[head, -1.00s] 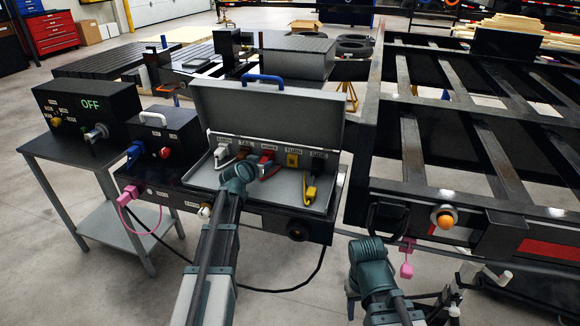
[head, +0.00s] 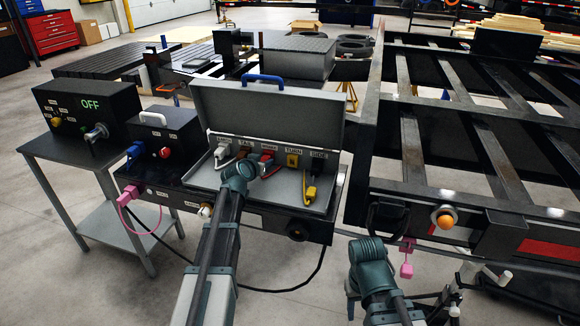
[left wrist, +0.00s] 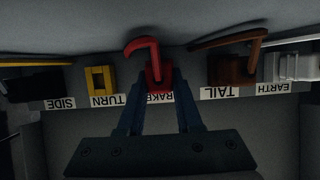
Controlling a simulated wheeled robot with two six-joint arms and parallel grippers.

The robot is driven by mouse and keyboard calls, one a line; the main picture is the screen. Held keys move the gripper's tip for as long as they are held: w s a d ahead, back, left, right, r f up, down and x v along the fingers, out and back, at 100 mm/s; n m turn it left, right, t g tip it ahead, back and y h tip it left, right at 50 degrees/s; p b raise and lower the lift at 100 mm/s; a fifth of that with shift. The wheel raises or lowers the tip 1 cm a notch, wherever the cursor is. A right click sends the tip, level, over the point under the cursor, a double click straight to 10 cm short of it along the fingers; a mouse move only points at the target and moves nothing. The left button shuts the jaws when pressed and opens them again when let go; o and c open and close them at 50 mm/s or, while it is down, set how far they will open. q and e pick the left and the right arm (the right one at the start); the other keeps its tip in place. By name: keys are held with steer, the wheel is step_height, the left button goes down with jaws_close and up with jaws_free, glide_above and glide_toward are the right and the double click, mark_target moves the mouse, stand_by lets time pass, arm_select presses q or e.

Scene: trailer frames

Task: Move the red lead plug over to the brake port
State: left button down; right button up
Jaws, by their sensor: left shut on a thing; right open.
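The red lead plug (left wrist: 158,76) is between the fingers of my left gripper (left wrist: 158,92) in the left wrist view, which looks at the panel upside down. It is at the BRAKE label, which the fingers partly cover. I cannot tell how deep it sits in the brake port, hidden behind it. In the head view the red plug (head: 266,159) shows just beyond my left wrist, in the open grey case (head: 215,183). My right gripper (head: 369,247) is low in front of the trailer, holding nothing visible; its fingers are mostly hidden by its wrist.
The brown TAIL plug (left wrist: 232,69) and white EARTH plug (left wrist: 292,67) flank the red one on one side. The yellow TURN port (left wrist: 100,79) is on the other. A pink plug (head: 407,268) hangs near my right arm.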

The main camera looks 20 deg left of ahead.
arm_select(q)
steer(key=shift+w, duration=0.25)
steer(key=c, duration=0.5)
jaws_free()
steer(key=shift+s, duration=0.1)
steer(key=p+v, duration=0.5)
steer(key=v, duration=0.8)
steer(key=shift+s+r, duration=0.15)
steer(key=shift+s, duration=0.15)
